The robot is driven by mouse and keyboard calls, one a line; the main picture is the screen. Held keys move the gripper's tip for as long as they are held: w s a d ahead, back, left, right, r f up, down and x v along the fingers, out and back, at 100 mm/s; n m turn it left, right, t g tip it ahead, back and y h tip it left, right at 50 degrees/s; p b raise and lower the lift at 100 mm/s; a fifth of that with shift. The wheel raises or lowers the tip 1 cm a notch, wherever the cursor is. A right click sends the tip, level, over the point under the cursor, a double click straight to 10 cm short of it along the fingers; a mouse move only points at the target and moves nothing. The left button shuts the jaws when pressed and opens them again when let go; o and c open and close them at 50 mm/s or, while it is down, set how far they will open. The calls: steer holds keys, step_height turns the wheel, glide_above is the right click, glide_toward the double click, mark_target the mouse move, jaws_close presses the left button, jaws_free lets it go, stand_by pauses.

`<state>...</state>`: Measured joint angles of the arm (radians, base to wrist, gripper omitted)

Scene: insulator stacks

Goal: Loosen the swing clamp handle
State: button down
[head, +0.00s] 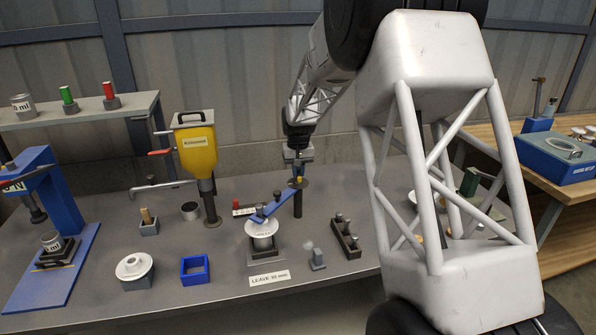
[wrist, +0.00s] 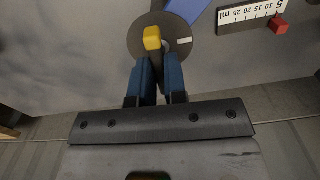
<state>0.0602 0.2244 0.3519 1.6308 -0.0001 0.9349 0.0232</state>
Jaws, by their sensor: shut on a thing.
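The swing clamp has a dark post (head: 298,204) and a blue arm (head: 272,207) that reaches over a white insulator disc (head: 262,228) on a grey block. Its handle (head: 299,180), with a yellow tip, is at the top of the post. The yellow tip also shows in the wrist view (wrist: 152,38), above a round dark disc (wrist: 143,22). My gripper (head: 297,168) is at the handle, its two blue fingers (wrist: 158,72) shut on it from either side. The fingers partly hide the handle's dark lower part.
A ruler with a red slider (wrist: 281,25) lies near the clamp. A "LEAVE 10 mm" label (head: 269,278), a dark rack (head: 346,240) and a blue square frame (head: 195,269) are on the bench. A yellow dispenser (head: 197,150) stands left. My arm hides part of the bench's right side.

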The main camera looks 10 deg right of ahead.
steer(key=shift+n, duration=0.9)
steer(key=c, duration=1.2)
jaws_free()
steer(key=shift+o, duration=0.2)
steer(key=shift+r, duration=0.1)
steer(key=shift+r, duration=3.85)
